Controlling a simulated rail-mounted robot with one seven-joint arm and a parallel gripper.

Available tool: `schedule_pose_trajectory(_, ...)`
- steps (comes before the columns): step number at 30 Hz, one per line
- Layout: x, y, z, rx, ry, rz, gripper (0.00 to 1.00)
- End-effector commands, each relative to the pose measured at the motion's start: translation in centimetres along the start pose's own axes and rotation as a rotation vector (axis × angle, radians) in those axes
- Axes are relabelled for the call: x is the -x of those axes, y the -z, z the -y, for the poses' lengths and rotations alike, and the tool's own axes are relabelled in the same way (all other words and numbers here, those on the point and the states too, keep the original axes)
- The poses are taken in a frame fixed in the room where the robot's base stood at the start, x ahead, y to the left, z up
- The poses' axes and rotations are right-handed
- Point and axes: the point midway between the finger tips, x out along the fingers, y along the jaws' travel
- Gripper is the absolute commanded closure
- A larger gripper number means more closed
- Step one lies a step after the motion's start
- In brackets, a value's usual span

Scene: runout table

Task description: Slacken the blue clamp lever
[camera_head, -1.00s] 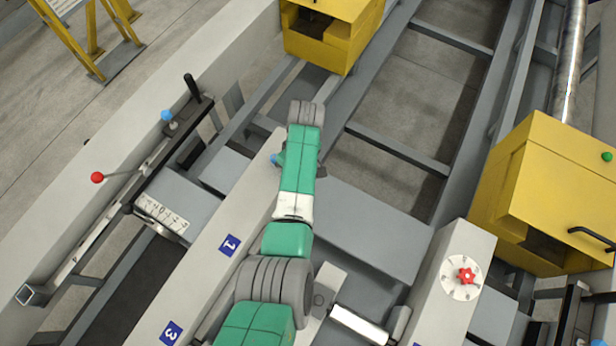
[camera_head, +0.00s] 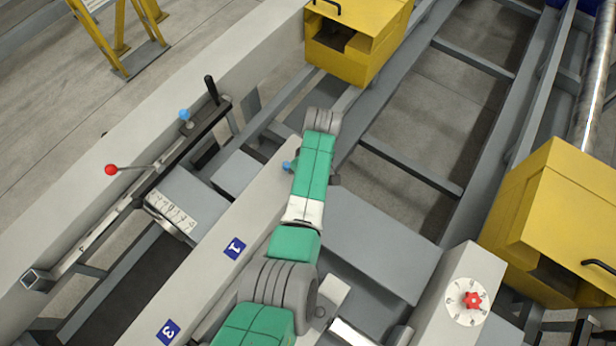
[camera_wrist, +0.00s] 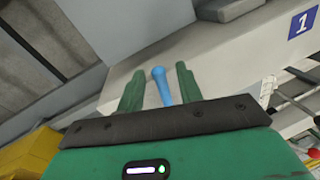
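A blue lever (camera_wrist: 162,86) with a rounded end stands between the two green fingers of my gripper (camera_wrist: 160,67) in the wrist view. The fingers are apart, with a gap on each side of the lever. In the head view a small blue part (camera_head: 287,167) shows beside the end of my green arm, at the edge of the pale beam (camera_head: 205,268); it looks like the same lever. My fingers are hidden under the arm there. Another blue, ball-shaped knob (camera_head: 184,114) sits on the rail at the left, apart from my gripper.
A red-knobbed lever (camera_head: 111,170), a black handle (camera_head: 211,90) and a number scale (camera_head: 172,216) are on the left rail. Yellow housings (camera_head: 355,45) stand at the back and right (camera_head: 560,215). A red star knob (camera_head: 473,300) is on a dial at the lower right.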

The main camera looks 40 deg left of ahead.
Motion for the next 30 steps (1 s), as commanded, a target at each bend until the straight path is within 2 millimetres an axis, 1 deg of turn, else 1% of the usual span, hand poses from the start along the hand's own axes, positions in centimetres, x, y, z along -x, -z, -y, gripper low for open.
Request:
schedule_pose_trajectory(2, 0.1, 0.0, 0.0, 0.0, 0.0, 0.0, 0.64)
schedule_pose_trajectory(4, 0.7, 0.0, 0.0, 0.0, -0.001, -0.001, 0.64)
schedule_pose_trajectory(12, 6.0, 0.0, 0.0, 0.0, -0.001, -0.001, 0.64)
schedule_pose_trajectory(15, 7.3, 0.0, 0.0, 0.0, -0.001, -0.001, 0.64)
schedule_pose_trajectory(19, 7.8, 0.0, 0.0, 0.0, 0.0, 0.0, 0.64)
schedule_pose_trajectory(30, 7.8, 0.0, 0.0, 0.0, 0.0, 0.0, 0.64)
